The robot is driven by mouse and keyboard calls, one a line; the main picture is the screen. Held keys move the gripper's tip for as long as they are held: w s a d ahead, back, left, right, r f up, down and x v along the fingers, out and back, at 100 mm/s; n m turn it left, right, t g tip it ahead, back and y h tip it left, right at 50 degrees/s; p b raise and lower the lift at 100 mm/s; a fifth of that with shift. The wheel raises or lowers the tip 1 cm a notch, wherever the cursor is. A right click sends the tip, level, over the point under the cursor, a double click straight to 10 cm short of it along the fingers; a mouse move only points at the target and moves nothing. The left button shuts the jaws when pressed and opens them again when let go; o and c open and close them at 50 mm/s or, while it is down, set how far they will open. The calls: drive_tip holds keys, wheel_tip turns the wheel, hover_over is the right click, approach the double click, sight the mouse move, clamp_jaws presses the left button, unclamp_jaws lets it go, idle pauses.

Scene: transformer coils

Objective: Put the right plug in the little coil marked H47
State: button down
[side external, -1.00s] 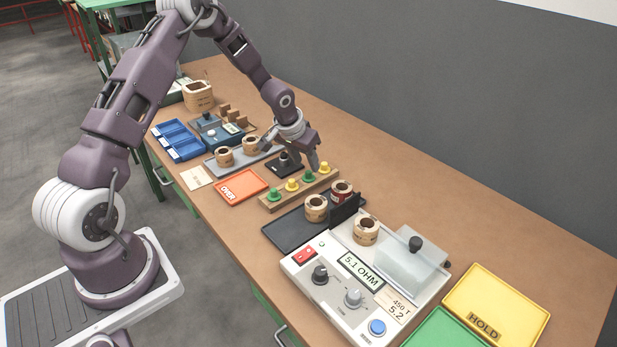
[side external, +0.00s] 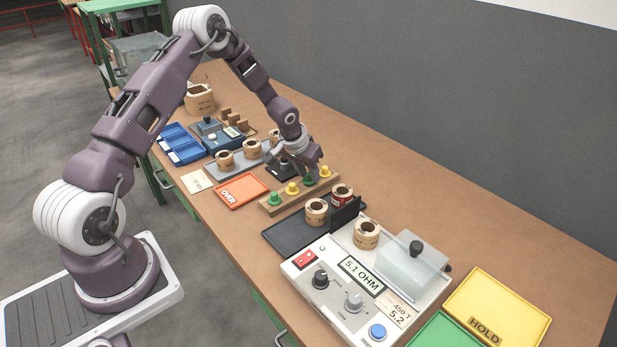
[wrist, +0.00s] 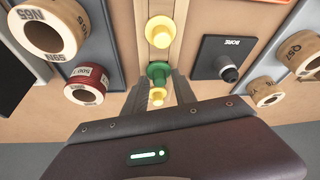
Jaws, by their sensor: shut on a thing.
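The wooden rack (side external: 270,209) holds green and yellow plugs in a row. My gripper (wrist: 159,86) is down over the rack, its fingers on either side of a green plug (wrist: 159,73), shut on it; the plug appears still at the rack. A yellow plug (wrist: 159,32) and a smaller-looking yellow plug (wrist: 157,96) stand on either side of it. Small coils (side external: 225,160) (side external: 252,148) stand on the grey tray, a third partly behind my gripper. Others are a tan coil (side external: 316,211) and a red-wrapped coil (side external: 342,193). I cannot read H47 on any coil.
A black plate marked BORE (wrist: 228,58) with a dark knobbed post lies beside the rack. The tester (side external: 345,290) reads 5.1 OHM and bears a coil (side external: 366,235). An orange OVER tray (side external: 241,190) and yellow HOLD tray (side external: 500,305) are empty. The table's back right is clear.

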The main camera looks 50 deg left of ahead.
sight(309, 175)
drive_tip(key=r, duration=0.9)
drive_tip(key=shift+d, duration=0.2)
drive_tip(key=shift+s+d+f+m+g+h, duration=0.25)
drive_tip(key=shift+s+d+m+h, duration=0.5)
drive_tip(key=shift+d+m, duration=2.3)
drive_tip(key=shift+s+d+f+m+g+h, duration=0.1)
drive_tip(key=shift+s+d+f+m+h, duration=0.5)
drive_tip(key=shift+d, duration=4.6)
drive_tip(key=shift+s+d+m+g+h, duration=0.15)
drive_tip(key=shift+s+d+m+h, duration=0.7)
drive_tip(key=shift+d+m, duration=2.4)
drive_tip(key=shift+d+f+n, duration=0.15)
drive_tip(key=shift+d+n, duration=0.65)
drive_tip(key=shift+n, duration=0.1)
drive_tip(key=shift+f, duration=0.7)
drive_tip(key=c, duration=0.5)
unclamp_jaws()
